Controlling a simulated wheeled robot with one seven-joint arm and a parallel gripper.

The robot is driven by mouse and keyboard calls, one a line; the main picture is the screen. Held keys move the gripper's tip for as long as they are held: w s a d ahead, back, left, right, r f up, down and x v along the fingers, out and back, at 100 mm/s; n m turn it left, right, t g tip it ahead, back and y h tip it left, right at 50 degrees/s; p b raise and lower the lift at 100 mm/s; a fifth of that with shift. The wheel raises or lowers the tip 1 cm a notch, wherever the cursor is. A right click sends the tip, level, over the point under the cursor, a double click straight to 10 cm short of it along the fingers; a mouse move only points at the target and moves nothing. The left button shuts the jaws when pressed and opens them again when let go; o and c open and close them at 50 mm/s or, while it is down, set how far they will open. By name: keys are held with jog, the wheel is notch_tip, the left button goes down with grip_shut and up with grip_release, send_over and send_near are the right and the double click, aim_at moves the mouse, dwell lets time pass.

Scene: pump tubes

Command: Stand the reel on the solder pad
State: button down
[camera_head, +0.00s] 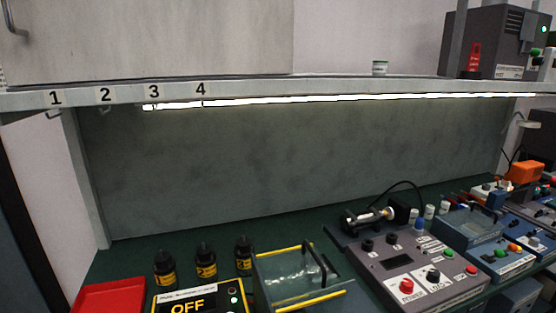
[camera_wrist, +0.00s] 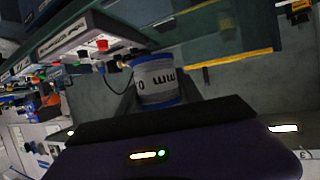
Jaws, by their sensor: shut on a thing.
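The reel (camera_wrist: 158,80), white with blue bands and dark lettering, is in the middle of the wrist view. My gripper (camera_wrist: 157,92) is shut on it, with a grey finger at each side. The dark gripper body covers the lower part of that view, and the reel's near end is hidden behind it. Neither my gripper nor the reel shows in the head view. I cannot make out a solder pad in either view.
A green bench carries a red tray (camera_head: 108,298), several black bottles (camera_head: 205,262), a clear-lidded box (camera_head: 300,272) and a grey control unit (camera_head: 410,268). A numbered shelf (camera_head: 250,88) overhangs it, with a small jar (camera_head: 380,68) on top. Bare bench shows along the back wall.

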jog(key=s+f, duration=0.4)
jog(key=f, duration=0.8)
jog(key=s+f, duration=0.4)
jog(key=f, duration=0.8)
jog(key=shift+f, duration=0.3)
